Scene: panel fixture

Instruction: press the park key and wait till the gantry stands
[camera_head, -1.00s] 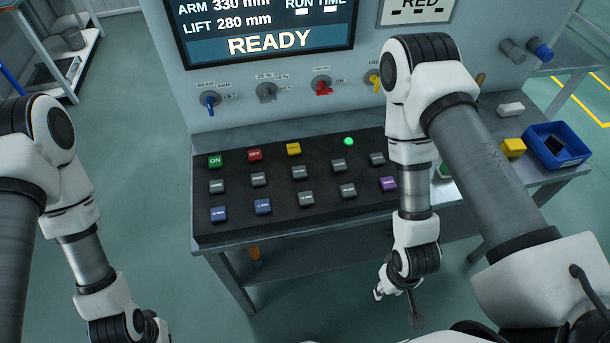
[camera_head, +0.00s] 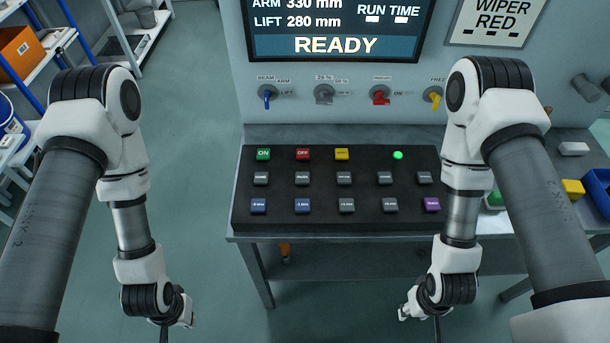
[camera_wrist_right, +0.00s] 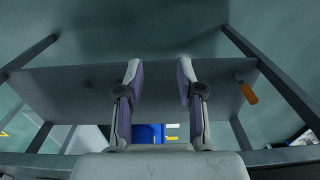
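The key panel (camera_head: 330,236) is a black sloped board with several small keys. The grey park key (camera_head: 302,178) is in its middle row, second from the left, with nothing touching it. The screen (camera_head: 335,30) above reads READY, arm 330 mm, lift 280 mm. My right gripper (camera_head: 404,312) hangs below and in front of the panel's right part; its two fingers stand apart and empty in the right wrist view (camera_wrist_right: 160,85). My left gripper (camera_head: 187,318) hangs left of the table, clear of the panel; its fingers are too small to read. I see no gantry.
A green light (camera_head: 398,155) glows on the panel. A yellow block (camera_head: 573,188) and a blue bin (camera_head: 598,190) are at the right. Shelves (camera_head: 30,50) stand at the left. An orange-handled tool (camera_wrist_right: 247,92) shows under the table.

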